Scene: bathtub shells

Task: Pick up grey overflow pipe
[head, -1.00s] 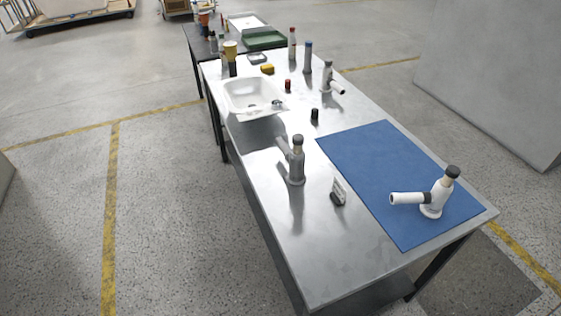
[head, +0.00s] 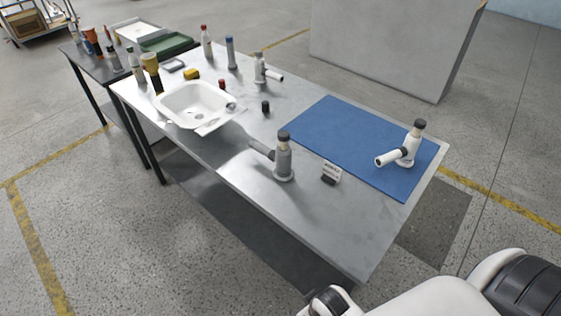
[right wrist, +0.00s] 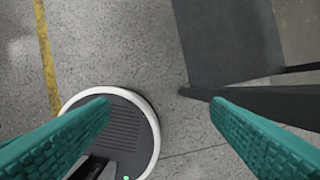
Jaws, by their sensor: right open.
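The grey overflow pipe (head: 284,160) stands upright on the metal table, left of the blue mat in the head view. It has a dark cap and a side branch pointing left. My right gripper (right wrist: 165,115) shows in the right wrist view with its two teal fingers wide apart and nothing between them. Below it are the floor and part of my round base. In the head view part of my arm shows at the bottom right, well short of the pipe, with its fingers out of sight. My left gripper is not in view.
A white pipe (head: 405,152) stands on the blue mat (head: 345,140). A white basin (head: 190,100), another pale pipe (head: 260,70) and several bottles are farther back. The near table edge is clear.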

